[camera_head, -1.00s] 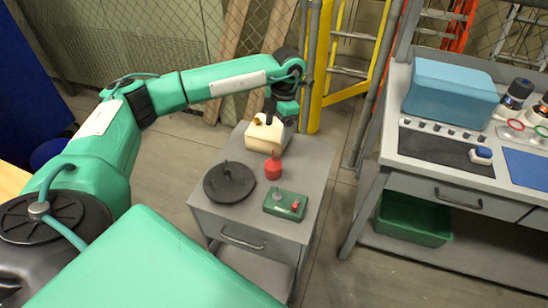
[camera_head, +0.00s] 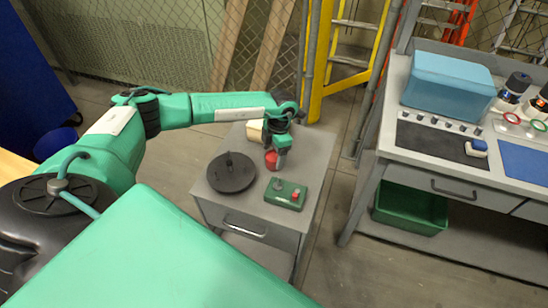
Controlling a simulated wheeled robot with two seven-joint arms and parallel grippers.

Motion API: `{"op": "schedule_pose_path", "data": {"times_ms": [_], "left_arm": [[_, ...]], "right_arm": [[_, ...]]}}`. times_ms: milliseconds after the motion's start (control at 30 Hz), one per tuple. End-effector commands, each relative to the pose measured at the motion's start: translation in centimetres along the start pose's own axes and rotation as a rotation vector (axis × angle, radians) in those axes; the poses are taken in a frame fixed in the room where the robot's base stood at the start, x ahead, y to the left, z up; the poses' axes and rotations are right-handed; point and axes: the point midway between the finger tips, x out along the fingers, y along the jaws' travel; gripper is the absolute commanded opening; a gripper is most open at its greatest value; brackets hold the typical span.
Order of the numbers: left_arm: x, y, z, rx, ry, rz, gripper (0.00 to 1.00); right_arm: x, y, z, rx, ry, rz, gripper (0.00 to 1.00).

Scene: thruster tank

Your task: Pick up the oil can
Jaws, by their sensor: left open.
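The oil can, a small red can (camera_head: 271,160), stands on the grey drawer cabinet (camera_head: 321,146). Its upper part is partly hidden by my left gripper (camera_head: 278,158), which points down over it. The left gripper is open. The fingers are small in the head view, and I cannot tell whether they are around the can or just beside it. My right gripper is not in view.
A cream container (camera_head: 254,130) stands behind the can, partly hidden by my arm. A black round disc (camera_head: 231,173) lies to the left, and a green box (camera_head: 285,194) with a red knob lies in front. A grey workbench (camera_head: 395,170) stands at right.

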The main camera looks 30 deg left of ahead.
Motion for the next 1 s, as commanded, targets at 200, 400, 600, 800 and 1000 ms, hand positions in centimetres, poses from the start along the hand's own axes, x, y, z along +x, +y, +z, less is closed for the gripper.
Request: {"op": "schedule_pose_path", "data": {"times_ms": [200,400,600,800,1000], "left_arm": [[0.1,0.0,0.0,0.000,-0.001,0.001,0.77],[0.1,0.1,0.0,0.000,-0.001,0.001,0.38],[0.0,0.1,0.0,0.000,-0.001,0.001,0.25],[-0.3,0.1,0.0,0.000,-0.002,0.001,0.25],[-2.4,0.2,-0.3,0.000,-0.005,0.003,0.25]], "right_arm": [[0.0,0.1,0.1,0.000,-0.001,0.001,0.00],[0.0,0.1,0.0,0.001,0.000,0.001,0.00],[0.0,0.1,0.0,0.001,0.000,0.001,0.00],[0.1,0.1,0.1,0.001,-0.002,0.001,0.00],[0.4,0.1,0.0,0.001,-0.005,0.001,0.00]]}}
